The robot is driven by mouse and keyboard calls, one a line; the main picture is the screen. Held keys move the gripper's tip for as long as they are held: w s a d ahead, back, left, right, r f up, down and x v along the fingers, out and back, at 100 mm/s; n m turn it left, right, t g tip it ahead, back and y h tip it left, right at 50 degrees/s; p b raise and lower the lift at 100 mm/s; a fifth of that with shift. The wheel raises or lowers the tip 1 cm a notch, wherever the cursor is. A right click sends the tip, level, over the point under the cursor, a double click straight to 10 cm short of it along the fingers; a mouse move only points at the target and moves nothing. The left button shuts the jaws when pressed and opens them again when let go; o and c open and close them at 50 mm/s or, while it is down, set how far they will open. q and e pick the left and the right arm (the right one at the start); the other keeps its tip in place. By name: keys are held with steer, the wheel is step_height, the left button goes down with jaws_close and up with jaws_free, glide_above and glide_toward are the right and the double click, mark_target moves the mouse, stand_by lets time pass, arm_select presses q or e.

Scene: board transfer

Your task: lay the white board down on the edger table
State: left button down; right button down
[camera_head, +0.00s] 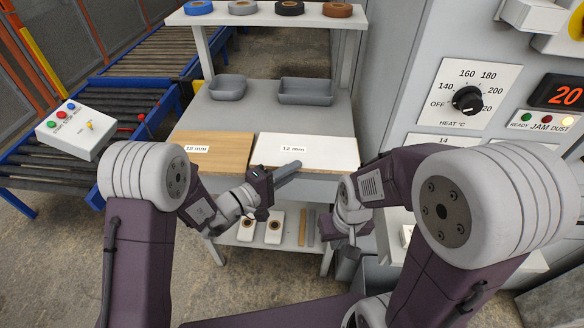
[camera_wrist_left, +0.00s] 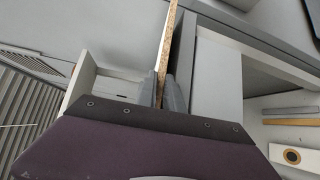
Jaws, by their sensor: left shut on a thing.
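The white board (camera_head: 335,153), labelled 12 mm, lies flat on the right half of the rack's worktop. My left gripper (camera_head: 290,168) is at its front edge, shut on that edge. In the left wrist view the board shows edge-on as a thin chipboard strip (camera_wrist_left: 167,45) between the fingers of the left gripper (camera_wrist_left: 165,92). My right gripper (camera_head: 347,265) hangs low in front of the rack, pointing down; its fingers are too small to judge. The edger table is largely hidden behind my right arm; a pale ledge (camera_head: 515,265) shows there below the control panel.
A wood-coloured board (camera_head: 215,150), labelled 18 mm, lies left of the white one. Two grey bins (camera_head: 305,97) stand behind, and tape rolls (camera_head: 290,8) lie on the top shelf. A roller conveyor (camera_head: 100,105) is at left. The heat panel (camera_head: 470,95) stands at right.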

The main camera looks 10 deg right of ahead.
arm_select(q)
steer(key=shift+f+b, duration=0.25)
steer(key=shift+b, duration=0.2)
stand_by(0.6)
steer(key=c, duration=1.4)
jaws_free()
steer(key=shift+s, duration=0.1)
steer(key=shift+o, duration=0.2)
steer(key=shift+s+f, duration=0.1)
steer(key=shift+f, duration=0.2)
